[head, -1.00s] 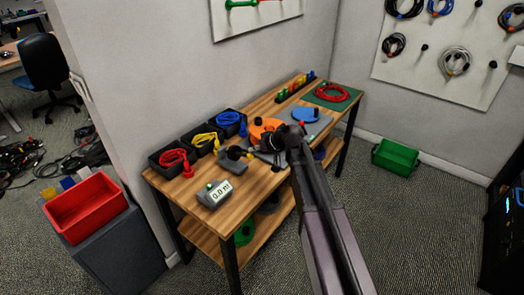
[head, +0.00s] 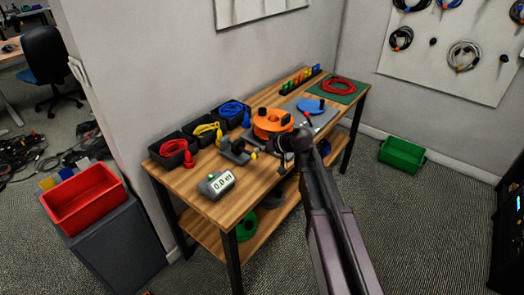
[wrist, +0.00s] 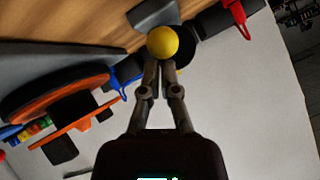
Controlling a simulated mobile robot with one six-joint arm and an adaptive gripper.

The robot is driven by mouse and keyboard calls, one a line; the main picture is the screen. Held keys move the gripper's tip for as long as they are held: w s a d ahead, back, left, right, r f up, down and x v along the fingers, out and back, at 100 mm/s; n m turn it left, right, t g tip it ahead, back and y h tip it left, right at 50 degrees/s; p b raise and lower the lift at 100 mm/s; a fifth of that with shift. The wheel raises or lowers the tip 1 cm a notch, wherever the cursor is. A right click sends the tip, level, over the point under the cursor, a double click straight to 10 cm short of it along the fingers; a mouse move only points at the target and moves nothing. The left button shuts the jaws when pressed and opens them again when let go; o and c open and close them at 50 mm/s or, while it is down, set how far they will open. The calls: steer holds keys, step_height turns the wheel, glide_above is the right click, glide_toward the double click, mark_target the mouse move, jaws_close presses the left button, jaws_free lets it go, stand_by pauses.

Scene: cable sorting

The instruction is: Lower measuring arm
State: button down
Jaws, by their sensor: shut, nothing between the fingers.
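The measuring device (head: 236,151) is a grey base with a dark wheel and an arm ending in a yellow ball knob (head: 254,155). It stands near the table's middle, left of the orange reel (head: 272,123). In the wrist view the yellow knob (wrist: 162,42) is right in front of the fingertips of my gripper (wrist: 160,66). The fingers are shut with nothing between them. I cannot tell whether they touch the knob. In the head view my gripper (head: 277,147) is to the right of the knob, partly hidden by my wrist. A grey display (head: 217,184) reads 0.0 m.
Black bins with a red cable (head: 173,148), yellow cable (head: 207,130) and blue cable (head: 233,110) line the wall side. A red coil (head: 339,86) lies on a green mat at the far end. The table's front left corner is clear.

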steer(key=shift+s+f, duration=0.15)
stand_by(0.4)
steer(key=w+r+p+v, duration=0.1)
steer(key=w+p+v, duration=0.1)
steer(key=p+v, duration=0.5)
steer(key=v, duration=0.4)
steer(key=shift+d+r, duration=0.2)
steer(key=shift+d, duration=0.15)
steer(key=shift+p, duration=0.3)
steer(key=s+d+m+g+h+p, duration=0.2)
steer(key=s+d+h, duration=0.3)
steer(key=s, duration=0.4)
steer(key=s+d+m+g+h+p, duration=0.3)
steer(key=s+d, duration=0.4)
steer(key=s, duration=0.3)
steer(key=shift+s+f+m+h+p, duration=0.2)
steer(key=shift+f+m+h+p, duration=0.25)
steer(key=shift+h+p, duration=0.55)
